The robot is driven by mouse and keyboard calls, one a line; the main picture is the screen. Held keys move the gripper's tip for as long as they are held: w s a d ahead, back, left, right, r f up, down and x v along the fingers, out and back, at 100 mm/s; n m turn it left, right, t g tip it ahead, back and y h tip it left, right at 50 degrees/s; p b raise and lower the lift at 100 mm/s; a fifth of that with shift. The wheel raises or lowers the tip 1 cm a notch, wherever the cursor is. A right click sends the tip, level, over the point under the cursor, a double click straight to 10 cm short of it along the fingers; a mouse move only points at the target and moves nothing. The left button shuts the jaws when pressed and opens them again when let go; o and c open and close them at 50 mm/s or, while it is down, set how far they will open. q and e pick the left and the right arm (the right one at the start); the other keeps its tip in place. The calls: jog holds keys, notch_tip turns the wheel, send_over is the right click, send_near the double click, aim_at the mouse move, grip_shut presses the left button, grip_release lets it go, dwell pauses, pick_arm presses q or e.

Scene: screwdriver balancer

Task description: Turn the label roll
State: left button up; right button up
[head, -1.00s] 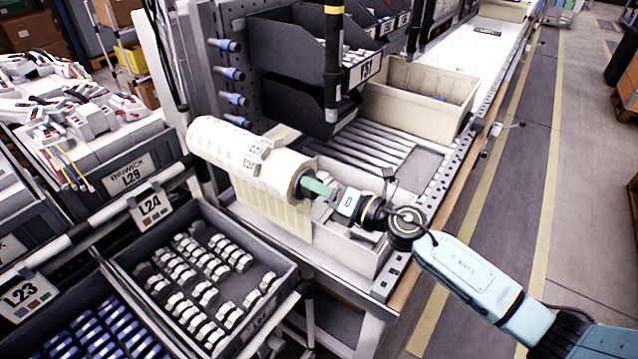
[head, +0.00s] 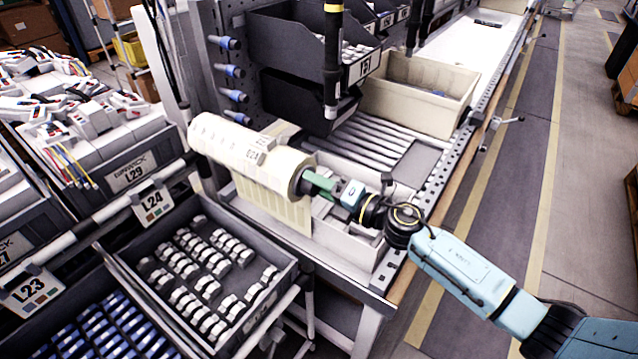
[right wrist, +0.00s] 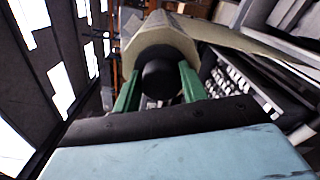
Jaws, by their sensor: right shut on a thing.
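The label roll (head: 235,150) is a long cream cylinder lying across the workbench's near end, with a printed strip hanging down its front. It also shows in the right wrist view (right wrist: 158,38). My right gripper (head: 308,182) is at the roll's right end. Its two green fingers (right wrist: 158,85) are shut on the black end knob of the roll (right wrist: 161,78), one on either side. In the head view the fingers hide most of the knob. My left gripper is not in view.
A grey bin of small white parts (head: 283,276) stands below the roll. A beige bin (head: 392,108) and dark bins (head: 300,50) stand behind it. A black hanging tool (head: 333,60) comes down over the bench. The aisle to the right is clear.

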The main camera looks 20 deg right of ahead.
dwell(0.3)
jog(key=o, duration=1)
jog(key=b+v, duration=0.2)
jog(key=v, duration=1.1)
jog(key=shift+s+d+b, duration=0.1)
jog(key=shift+s+b, duration=0.05)
jog(key=shift+b, duration=0.15)
